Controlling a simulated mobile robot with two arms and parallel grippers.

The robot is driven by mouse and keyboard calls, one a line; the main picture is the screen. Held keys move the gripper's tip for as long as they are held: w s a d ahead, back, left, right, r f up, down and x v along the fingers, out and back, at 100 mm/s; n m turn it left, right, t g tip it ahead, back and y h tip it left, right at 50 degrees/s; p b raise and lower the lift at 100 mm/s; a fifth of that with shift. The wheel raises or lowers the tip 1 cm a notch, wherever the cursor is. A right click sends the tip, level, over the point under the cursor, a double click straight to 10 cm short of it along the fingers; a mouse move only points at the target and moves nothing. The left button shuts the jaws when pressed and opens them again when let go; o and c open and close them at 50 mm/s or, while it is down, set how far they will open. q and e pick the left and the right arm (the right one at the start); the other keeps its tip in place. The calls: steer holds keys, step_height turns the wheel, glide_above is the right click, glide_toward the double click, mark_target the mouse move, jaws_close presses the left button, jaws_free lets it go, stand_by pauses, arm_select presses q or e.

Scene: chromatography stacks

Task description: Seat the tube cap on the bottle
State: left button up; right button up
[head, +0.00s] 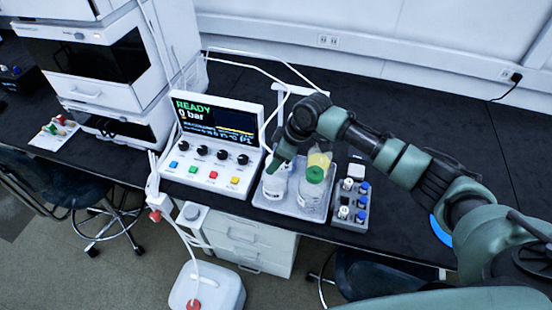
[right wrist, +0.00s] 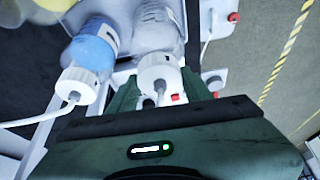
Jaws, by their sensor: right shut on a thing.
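My right gripper (head: 274,164) reaches in from the right and points down over the clear bottle (head: 275,185) on the left of the tray (head: 296,206). In the right wrist view its green fingers (right wrist: 158,84) are shut on the white tube cap (right wrist: 157,70), one on each side. The cap is in line with the mouth of the clear bottle, which shows behind it (right wrist: 160,28). I cannot tell whether the cap touches the bottle or sits fully down. In the head view the gripper hides the cap. My left gripper is not in view.
A rack of small vials (head: 351,205) is beside the tray. The control box (head: 212,150) reads "READY 0 bar". A blue-filled bottle (right wrist: 92,45) with a tubed cap is nearby.

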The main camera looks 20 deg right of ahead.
steer(key=shift+f, duration=0.35)
steer(key=o, duration=1.9)
steer(key=shift+r, duration=0.1)
step_height(320, 180, up, 7)
steer(key=p, duration=0.7)
